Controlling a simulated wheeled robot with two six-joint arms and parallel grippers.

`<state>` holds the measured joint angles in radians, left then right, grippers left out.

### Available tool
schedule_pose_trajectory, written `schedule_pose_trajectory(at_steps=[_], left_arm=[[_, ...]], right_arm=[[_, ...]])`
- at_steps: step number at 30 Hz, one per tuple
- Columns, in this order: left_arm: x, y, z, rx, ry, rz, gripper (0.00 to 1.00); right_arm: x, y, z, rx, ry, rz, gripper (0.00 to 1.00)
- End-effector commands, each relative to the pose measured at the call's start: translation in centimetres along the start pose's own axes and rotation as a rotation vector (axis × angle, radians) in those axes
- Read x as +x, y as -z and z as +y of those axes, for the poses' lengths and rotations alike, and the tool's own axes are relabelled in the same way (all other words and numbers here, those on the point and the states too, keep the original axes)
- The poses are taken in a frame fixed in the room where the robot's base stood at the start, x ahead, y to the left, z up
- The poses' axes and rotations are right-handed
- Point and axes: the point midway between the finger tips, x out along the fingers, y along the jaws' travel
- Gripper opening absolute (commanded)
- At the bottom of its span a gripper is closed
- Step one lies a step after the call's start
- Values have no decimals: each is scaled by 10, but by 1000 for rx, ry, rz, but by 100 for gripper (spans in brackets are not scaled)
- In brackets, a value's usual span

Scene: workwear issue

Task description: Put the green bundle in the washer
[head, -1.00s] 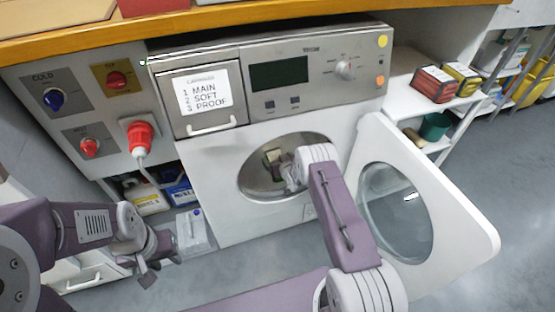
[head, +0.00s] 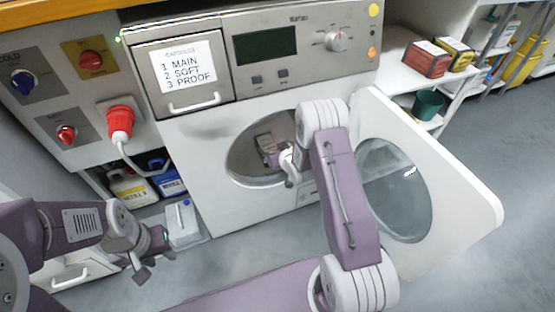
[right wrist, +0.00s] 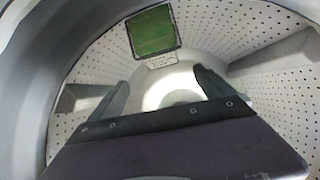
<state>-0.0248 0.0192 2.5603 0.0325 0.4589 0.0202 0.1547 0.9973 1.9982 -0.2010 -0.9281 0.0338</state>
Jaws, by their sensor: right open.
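The washer (head: 215,190) stands in the middle with its round door (head: 400,195) swung open to the right. My right gripper (head: 268,148) reaches through the opening into the drum. In the right wrist view its two dark fingers (right wrist: 160,95) are apart with nothing between them. The green bundle (right wrist: 152,30) is inside the perforated drum, beyond the fingertips and apart from them, with a pale label below it. In the head view I cannot clearly make out the bundle. My left gripper (head: 155,262) hangs at lower left, away from the washer; its opening is unclear.
A red plug (head: 121,122) and control knobs are on the panel to the left. Bottles (head: 130,188) stand in the cubby below. Shelves with boxes (head: 427,58) and a green pot (head: 428,103) are at the right. The floor at lower right is clear.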

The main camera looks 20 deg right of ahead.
Motion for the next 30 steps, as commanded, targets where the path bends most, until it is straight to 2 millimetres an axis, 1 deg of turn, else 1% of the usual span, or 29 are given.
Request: schedule_pose_trajectory(at_steps=[1, 4, 6, 11, 13, 14, 16, 17, 18, 20, 21, 24, 27, 30], left_arm=[[7, -1, 0, 0, 0, 0, 36], [11, -1, 0, 0, 0, 1, 36], [12, -1, 0, 0, 0, 1, 36], [11, -1, 0, 0, 0, 1, 36], [10, -1, 0, 0, 0, 1, 36], [10, -1, 0, 0, 0, 1, 36], [10, -1, 0, 0, 0, 1, 36], [11, -1, 0, 0, 0, 1, 36], [11, -1, 0, 0, 0, 1, 36], [11, -1, 0, 0, 0, 1, 36], [11, -1, 0, 0, 0, 1, 36], [11, -1, 0, 0, 0, 1, 36], [11, -1, 0, 0, 0, 1, 36], [11, -1, 0, 0, 0, 1, 36]], right_arm=[[-8, -2, 1, 0, -1, 0, 92], [-20, 0, 0, 0, 0, 1, 92], [-26, 0, 0, -1, 0, 0, 92], [-30, 2, 0, -1, 0, -5, 92], [-37, 3, -2, -4, -5, -46, 92], [-44, 3, -4, -6, -8, -84, 92], [-72, -3, -12, -6, -21, -221, 92], [-89, -8, -16, -4, -26, -293, 92], [-115, -17, -22, 2, -32, -394, 92], [-158, -33, -31, 14, -36, -541, 92], [-188, -44, -38, 21, -35, -631, 92], [-252, -67, -52, 40, -26, -815, 92], [-292, -81, -60, 51, -16, -927, 92], [-306, -86, -63, 55, -12, -968, 92]])
